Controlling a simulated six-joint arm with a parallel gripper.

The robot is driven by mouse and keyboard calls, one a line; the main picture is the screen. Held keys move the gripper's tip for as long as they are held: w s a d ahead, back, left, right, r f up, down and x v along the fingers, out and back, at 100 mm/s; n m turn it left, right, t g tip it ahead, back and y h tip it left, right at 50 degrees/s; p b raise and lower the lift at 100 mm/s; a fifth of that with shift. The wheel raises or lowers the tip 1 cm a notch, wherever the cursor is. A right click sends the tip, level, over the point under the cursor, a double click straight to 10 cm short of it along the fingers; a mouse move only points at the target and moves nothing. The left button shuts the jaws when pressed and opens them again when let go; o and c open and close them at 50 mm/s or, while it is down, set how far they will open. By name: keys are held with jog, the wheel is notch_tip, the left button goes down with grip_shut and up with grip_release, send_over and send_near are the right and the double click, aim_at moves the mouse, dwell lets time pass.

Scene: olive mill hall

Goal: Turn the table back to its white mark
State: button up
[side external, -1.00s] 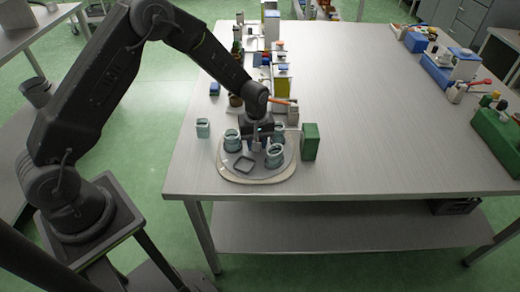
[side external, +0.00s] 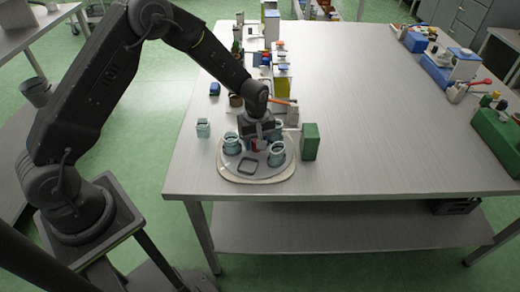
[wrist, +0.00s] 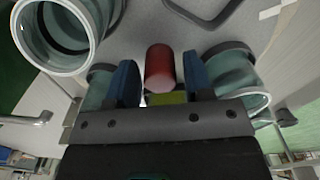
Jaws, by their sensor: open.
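The round grey turntable (side external: 228,166) sits on a pale base near the table's front left. On it stand teal jars at the left (side external: 231,145) and right (side external: 277,155), with another partly hidden behind my gripper. A dark square ring (side external: 248,167) lies at its front. A red upright peg (wrist: 160,66) stands on it; it also shows small in the side view (side external: 257,146). My gripper (wrist: 157,82) is open, its blue fingers either side of the peg with gaps between.
A green box (side external: 310,142) stands close to the turntable's right, and a small teal container (side external: 203,128) to its left. Bottles and boxes (side external: 282,85) crowd behind. The middle of the steel table (side external: 390,140) is clear.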

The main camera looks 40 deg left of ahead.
notch_tip(320, 180, up, 8)
jog(key=shift+f, duration=0.25)
